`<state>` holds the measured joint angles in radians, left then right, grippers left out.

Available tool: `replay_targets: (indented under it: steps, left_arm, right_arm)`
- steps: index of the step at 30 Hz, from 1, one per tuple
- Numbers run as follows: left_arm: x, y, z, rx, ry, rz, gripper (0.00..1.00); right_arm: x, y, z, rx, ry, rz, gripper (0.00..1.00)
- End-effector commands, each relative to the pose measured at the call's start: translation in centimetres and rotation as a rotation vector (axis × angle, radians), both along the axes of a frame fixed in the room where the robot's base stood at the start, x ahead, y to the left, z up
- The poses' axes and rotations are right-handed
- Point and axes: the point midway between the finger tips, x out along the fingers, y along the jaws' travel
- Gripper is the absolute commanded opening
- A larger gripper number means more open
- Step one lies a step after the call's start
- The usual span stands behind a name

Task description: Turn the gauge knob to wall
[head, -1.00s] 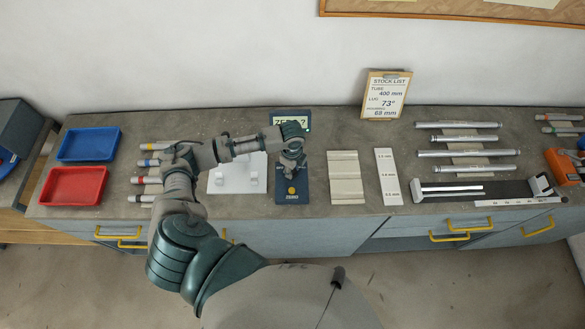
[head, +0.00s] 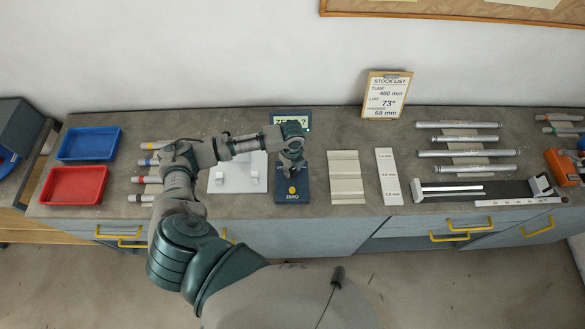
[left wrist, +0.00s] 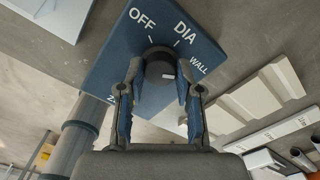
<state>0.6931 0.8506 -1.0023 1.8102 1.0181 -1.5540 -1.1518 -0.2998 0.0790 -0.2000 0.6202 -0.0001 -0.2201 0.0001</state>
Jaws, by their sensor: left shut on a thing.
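In the left wrist view the panel (left wrist: 128,42) shows the labels OFF, DIA and WALL around a dark round knob (left wrist: 158,62). My left gripper (left wrist: 160,72) is shut on the knob, one finger on each side. A small pale mark shows on the knob's lower right; I cannot tell surely which label it points to. In the head view my left gripper (head: 291,168) hides the knob. My right gripper is not in view.
A display (head: 303,122) stands behind the panel, partly hidden by my wrist. A white fixture (head: 250,185) is left of the panel and a beige ridged block (head: 346,178) is right of it. Red (head: 75,200) and blue (head: 90,158) trays lie at left. A stock list (head: 385,95) stands at the back.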

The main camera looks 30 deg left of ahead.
Motion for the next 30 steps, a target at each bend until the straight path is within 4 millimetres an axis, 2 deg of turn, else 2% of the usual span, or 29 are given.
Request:
replay_targets:
  steps: [5, 6, 8, 9, 17, 20, 23, 30]
  left_arm:
    - [0.4, 0.2, 0.3, 0.004, -0.011, 0.004, 0.0]
    - [0.4, 0.3, 0.3, 0.004, -0.011, 0.004, 0.42]
    - [0.4, 0.2, 0.3, 0.004, -0.01, 0.004, 0.57]
    - [0.3, 0.2, 0.2, 0.004, -0.009, 0.003, 0.59]
    - [0.1, 0.1, 0.2, 0.001, -0.006, 0.002, 0.59]
    - [0.2, 0.0, 0.7, 0.001, -0.006, 0.001, 0.59]
    - [0.2, 0.0, 2.1, 0.0, -0.008, 0.001, 0.59]
    - [0.3, 0.1, 7.5, 0.0, -0.009, 0.001, 0.59]
  right_arm:
    - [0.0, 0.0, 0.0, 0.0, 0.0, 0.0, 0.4]
    - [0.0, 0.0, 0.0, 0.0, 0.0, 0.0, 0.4]
    - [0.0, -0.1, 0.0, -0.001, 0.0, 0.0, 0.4]
    - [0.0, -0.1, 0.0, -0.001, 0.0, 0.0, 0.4]
    - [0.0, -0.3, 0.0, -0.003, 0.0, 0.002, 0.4]
    - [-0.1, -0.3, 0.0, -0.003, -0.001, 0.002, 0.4]
    - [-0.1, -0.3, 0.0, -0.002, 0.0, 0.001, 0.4]
    - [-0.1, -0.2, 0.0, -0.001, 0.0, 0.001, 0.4]
